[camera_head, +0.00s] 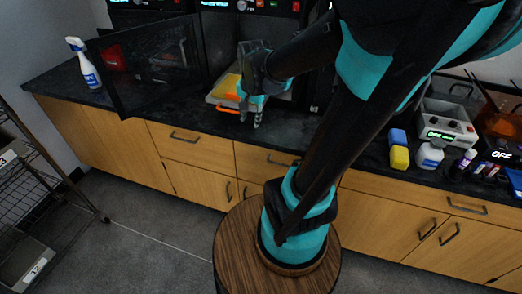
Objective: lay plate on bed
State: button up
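My gripper (250,118) points down at the front of an open printer on the counter. Its two dark fingertips show apart, with nothing clearly held between them. Just behind and left of it is a pale tray-like bed (216,99) with a yellow-orange surface (229,85) that may be the plate. Orange parts show along its front edge. My gripper and wrist cover its right side, so I cannot tell the plate from the bed surely, nor whether the gripper touches it.
A dark printer door (150,70) stands open at left, beside a spray bottle (84,64). At right on the counter (290,128) are a blue and yellow block (399,157), a white bottle (430,155) and a grey device (447,124).

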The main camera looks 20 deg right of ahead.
jog(key=s+d+f+n+t, duration=0.1)
jog(key=s+f+n, duration=0.6)
jog(key=s+n, duration=0.1)
jog(key=shift+s+f+n, duration=0.35)
jog(key=shift+s+n, duration=0.05)
jog(key=shift+s, duration=0.1)
